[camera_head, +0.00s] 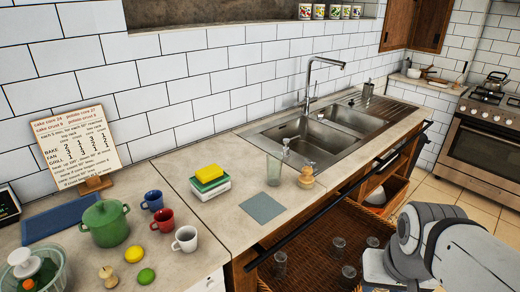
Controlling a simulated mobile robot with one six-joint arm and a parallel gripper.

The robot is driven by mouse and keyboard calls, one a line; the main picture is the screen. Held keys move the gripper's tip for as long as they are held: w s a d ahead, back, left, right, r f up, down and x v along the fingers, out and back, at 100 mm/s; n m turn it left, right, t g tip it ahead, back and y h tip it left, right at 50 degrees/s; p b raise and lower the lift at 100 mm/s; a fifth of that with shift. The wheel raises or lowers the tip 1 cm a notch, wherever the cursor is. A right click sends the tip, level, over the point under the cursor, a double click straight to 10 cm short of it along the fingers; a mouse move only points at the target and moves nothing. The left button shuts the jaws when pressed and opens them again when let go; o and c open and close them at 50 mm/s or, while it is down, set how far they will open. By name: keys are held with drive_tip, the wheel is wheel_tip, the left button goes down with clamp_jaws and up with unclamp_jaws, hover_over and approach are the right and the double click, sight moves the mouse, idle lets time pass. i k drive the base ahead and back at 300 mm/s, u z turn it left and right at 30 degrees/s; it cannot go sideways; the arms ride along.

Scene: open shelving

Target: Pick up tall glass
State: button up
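A clear tall glass (273,172) stands upright on the counter, in front of the sink and left of a small wooden-based item. Several more clear glasses are in a brown woven pull-out (310,222) below the counter, one of them a glass (338,246) near its middle. Which glass is tallest is hard to tell. My grey and white arm shows at the lower right, beside the woven pull-out. My gripper's fingertips are out of the picture.
A dark rail (318,215) runs along the counter's front edge. A grey square mat (262,208), sponges on a white holder (209,182), mugs and a green pot (105,224) stand to the left. The sink (318,135) and tap are behind. The oven (485,140) is far right.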

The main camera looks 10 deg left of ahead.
sight(274, 170)
drive_tip(key=u, duration=0.55)
drive_tip(key=i, duration=0.9)
drive_tip(key=u, duration=0.5)
